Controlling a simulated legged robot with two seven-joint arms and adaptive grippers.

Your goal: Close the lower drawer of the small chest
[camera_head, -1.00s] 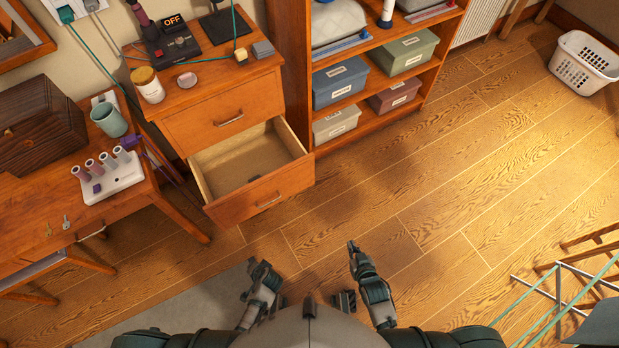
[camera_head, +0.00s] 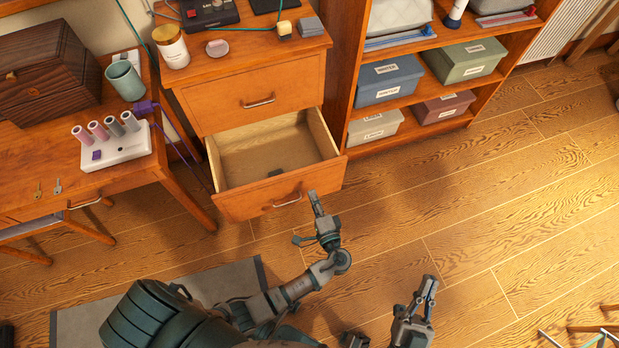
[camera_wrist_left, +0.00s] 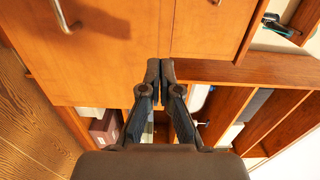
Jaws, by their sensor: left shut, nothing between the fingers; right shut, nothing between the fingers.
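The small wooden chest (camera_head: 245,80) stands with its upper drawer (camera_head: 255,98) shut. My right gripper (camera_head: 428,285) is shut and empty above the floor, away from the chest.
A shelf unit with boxes (camera_head: 388,80) stands right of the chest. A desk (camera_head: 120,180) with a wooden box, mug and a white holder stands to the left. A jar (camera_head: 171,46) and other items sit on the chest. Floor (camera_head: 480,210) to the right is clear.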

